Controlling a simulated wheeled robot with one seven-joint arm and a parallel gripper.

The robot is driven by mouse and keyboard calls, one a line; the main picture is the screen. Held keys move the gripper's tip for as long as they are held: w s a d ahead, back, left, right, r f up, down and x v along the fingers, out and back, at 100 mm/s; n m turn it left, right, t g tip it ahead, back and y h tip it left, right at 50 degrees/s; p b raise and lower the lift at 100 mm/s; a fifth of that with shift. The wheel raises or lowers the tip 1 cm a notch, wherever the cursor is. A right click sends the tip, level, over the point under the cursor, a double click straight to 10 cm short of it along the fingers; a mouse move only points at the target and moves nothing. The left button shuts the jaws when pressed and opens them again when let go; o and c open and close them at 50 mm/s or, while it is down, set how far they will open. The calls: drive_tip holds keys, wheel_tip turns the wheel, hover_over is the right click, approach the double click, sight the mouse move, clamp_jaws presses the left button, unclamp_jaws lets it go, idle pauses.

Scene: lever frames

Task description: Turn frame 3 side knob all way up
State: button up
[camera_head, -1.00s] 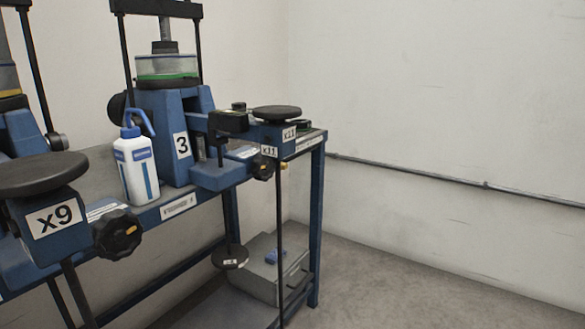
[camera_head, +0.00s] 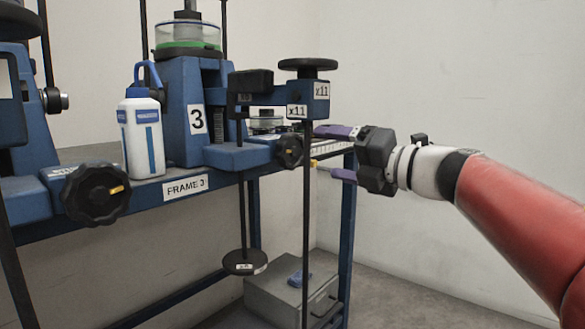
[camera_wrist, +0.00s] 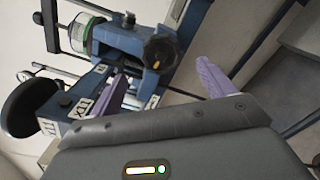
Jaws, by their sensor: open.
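Frame 3 (camera_head: 181,118) is a blue stand marked "3", with a blue arm reaching right. Its side knob (camera_head: 289,151) is black and lobed, below the x11 block. A black knob with a yellow mark also shows in the wrist view (camera_wrist: 160,52), ahead of the space between my purple fingers. My gripper (camera_head: 324,148) is open and empty, just right of the knob in the head view, fingers pointing left. In the wrist view my gripper (camera_wrist: 163,86) has its fingers on either side of the knob's line. I see no contact; the exact gap is unclear.
A white and blue bottle (camera_head: 141,135) stands left of frame 3. Another black knob (camera_head: 96,193) sits at the front left. A thin black rod (camera_head: 306,230) hangs from the x11 block (camera_head: 297,92) near my fingers. A grey box (camera_head: 290,296) sits below.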

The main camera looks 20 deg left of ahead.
sight(295, 152)
drive_tip(key=shift+n+g, duration=0.3)
drive_tip(key=p+x, duration=0.2)
drive_tip(key=x, duration=0.7)
drive_tip(key=shift+a+f, duration=0.15)
drive_tip(key=shift+a, duration=0.45)
drive_tip(key=shift+c, duration=0.5)
drive_tip(key=shift+f, duration=0.1)
drive_tip(key=c, duration=1.1)
drive_tip(key=shift+c, duration=0.2)
